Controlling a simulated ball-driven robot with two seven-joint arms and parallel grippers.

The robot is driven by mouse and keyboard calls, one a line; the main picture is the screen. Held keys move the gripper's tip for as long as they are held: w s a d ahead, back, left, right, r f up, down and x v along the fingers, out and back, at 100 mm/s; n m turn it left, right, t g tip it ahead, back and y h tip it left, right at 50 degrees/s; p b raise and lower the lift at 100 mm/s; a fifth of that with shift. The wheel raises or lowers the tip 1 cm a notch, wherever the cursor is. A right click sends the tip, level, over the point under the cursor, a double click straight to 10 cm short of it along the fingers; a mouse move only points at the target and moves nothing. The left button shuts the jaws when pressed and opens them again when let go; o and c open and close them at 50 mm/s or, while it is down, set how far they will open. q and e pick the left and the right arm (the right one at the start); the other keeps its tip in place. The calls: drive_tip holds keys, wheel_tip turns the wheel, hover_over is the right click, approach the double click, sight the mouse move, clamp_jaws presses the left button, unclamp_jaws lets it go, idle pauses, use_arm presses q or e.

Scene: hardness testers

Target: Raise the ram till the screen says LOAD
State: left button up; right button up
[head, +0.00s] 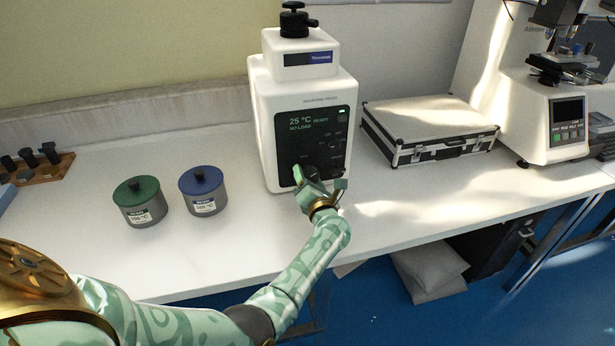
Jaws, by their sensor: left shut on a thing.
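The white mounting press (268,125) stands upright on the bench at the middle of the head view. Its dark front panel (333,135) has a screen (308,122) that reads 25 °C, READY and NO LOAD. My left gripper (309,177) is at the lower part of this panel, shut on a control there. The fingers hide most of that control, so I cannot tell its exact shape or angle. A black clamp-like cap (294,20) sits on top of the press. My right gripper is not in view.
A green-lidded pot (140,203) and a blue-lidded pot (203,192) stand left of the press. A silver case (425,125) lies to its right, with a microscope-like tester (555,110) beyond. Bench is clear in front of the case.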

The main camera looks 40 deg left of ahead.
use_arm(q)
drive_tip(key=m+p, duration=0.1)
drive_tip(key=m, duration=0.4)
drive_tip(key=shift+w+d+m+p, duration=0.1)
drive_tip(key=shift+m+p, duration=0.2)
drive_tip(key=m+p, duration=0.1)
drive_tip(key=m, duration=0.4)
drive_tip(key=shift+f, duration=0.15)
idle(0.3)
drive_tip(key=o, duration=1)
